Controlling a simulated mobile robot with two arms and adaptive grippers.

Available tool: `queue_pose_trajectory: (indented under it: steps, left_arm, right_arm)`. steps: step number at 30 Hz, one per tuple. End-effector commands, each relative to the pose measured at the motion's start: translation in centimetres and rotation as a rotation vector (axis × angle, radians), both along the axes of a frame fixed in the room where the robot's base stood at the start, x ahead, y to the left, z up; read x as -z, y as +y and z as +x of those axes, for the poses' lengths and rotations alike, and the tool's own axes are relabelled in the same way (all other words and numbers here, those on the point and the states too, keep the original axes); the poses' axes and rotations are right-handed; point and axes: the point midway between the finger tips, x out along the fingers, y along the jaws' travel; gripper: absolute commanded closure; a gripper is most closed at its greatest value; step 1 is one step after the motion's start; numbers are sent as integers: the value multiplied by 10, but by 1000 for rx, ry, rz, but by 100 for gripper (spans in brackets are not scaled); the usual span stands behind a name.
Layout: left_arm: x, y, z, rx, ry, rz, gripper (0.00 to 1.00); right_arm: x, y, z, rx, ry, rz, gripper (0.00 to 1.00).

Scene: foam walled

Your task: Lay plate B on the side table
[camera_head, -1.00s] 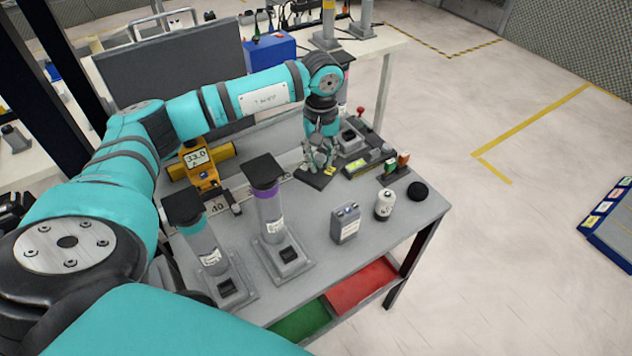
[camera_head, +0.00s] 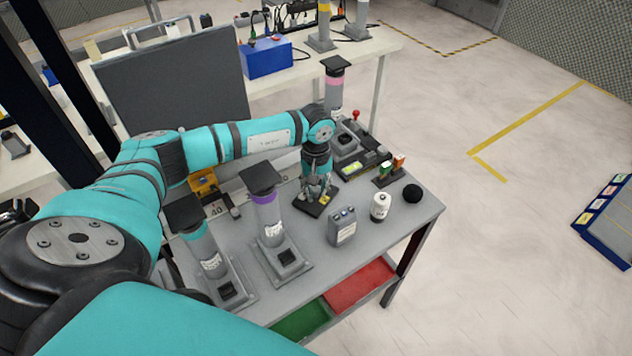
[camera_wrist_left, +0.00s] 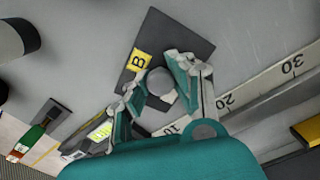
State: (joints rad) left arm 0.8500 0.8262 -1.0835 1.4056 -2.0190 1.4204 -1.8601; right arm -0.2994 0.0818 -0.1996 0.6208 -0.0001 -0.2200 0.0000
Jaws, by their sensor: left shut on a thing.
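Plate B (camera_head: 309,209) is a dark square plate with a yellow label and a round grey knob. In the left wrist view the plate (camera_wrist_left: 188,38) shows its letter B beside the knob. My left gripper (camera_head: 318,190) is shut on the knob; its two fingers (camera_wrist_left: 159,86) stand on either side of it. The plate is over the grey-topped table (camera_head: 408,228), roughly flat; I cannot tell whether it touches the top. The gripper hides part of the plate. My right gripper is not in view.
Close by are a grey box (camera_head: 342,227), a white cylinder (camera_head: 380,207), a black ball (camera_head: 412,193) and a purple-banded column (camera_head: 266,215). A teal-banded column (camera_head: 203,250) stands left. A pink-banded column (camera_head: 335,90) stands behind. Some front-right tabletop is clear.

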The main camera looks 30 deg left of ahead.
Motion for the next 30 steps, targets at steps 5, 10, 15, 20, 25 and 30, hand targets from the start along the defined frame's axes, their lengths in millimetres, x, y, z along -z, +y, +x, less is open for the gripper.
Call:
queue_pose_trajectory:
  steps: [5, 10, 15, 20, 25, 30]
  left_arm:
    - [-1, 0, 2, -1, -4, -1, 100]
    - [1, 0, 0, -1, 0, 0, 66]
    - [1, 0, 0, -1, 0, 0, 55]
    - [1, 0, 0, -1, 0, 0, 55]
    - [-10, 1, 1, -1, -4, 0, 55]
    - [-42, 1, 2, 0, -8, 0, 55]
  right_arm:
    - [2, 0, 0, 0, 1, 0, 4]
    - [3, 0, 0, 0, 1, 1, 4]
    - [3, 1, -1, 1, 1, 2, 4]
    - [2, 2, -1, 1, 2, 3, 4]
    - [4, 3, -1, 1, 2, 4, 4]
    - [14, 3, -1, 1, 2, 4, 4]
